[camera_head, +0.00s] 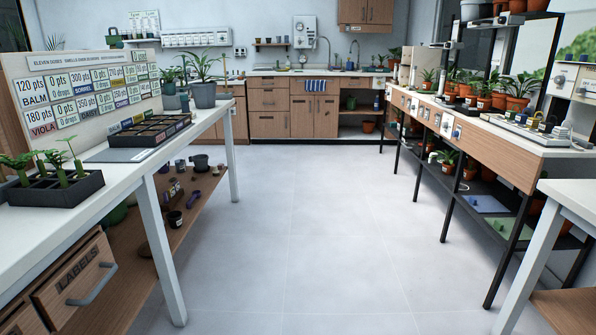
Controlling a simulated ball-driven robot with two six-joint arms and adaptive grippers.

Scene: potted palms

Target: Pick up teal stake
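I cannot make out a teal stake for certain in the head view. Small coloured pieces stand along the back of a black compartment tray (150,138) on the left bench, too small to tell apart. A black seedling tray (62,192) with several green seedlings stands nearer on the same bench. Neither of my grippers is in view.
The white-topped left bench (30,222) carries a score board (95,88) and potted palms (203,92). A long bench (500,150) with potted plants runs along the right. A white table (575,198) stands near right. The grey floor (300,230) between is clear.

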